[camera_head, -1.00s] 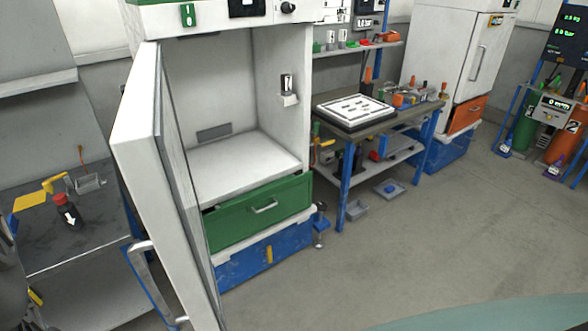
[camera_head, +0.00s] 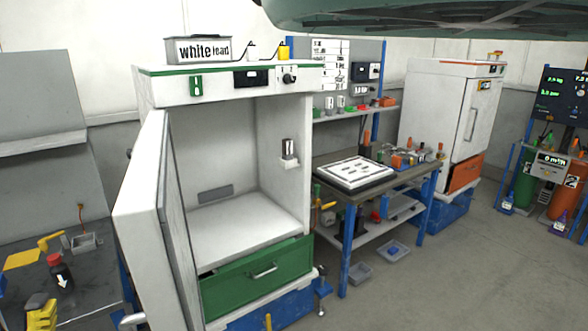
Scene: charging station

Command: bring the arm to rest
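I cannot make out my gripper in the head view. A large grey-green curved shape fills the upper right edge; it may be part of my own body, but I cannot tell. The white cabinet (camera_head: 228,85) stands left of centre with its door (camera_head: 143,225) swung wide open to the left. Its inside is empty apart from a small holder (camera_head: 289,152) with a dark item on the right wall. The green drawer (camera_head: 258,277) below it looks nearly shut.
A dark bench (camera_head: 95,268) with a black red-capped bottle (camera_head: 61,272) is at the left. A workbench (camera_head: 330,187) bearing a white tray (camera_head: 354,172) stands right of the cabinet. A second white cabinet (camera_head: 452,110) and gas cylinders stand farther right. Open floor (camera_head: 450,270) lies at lower right.

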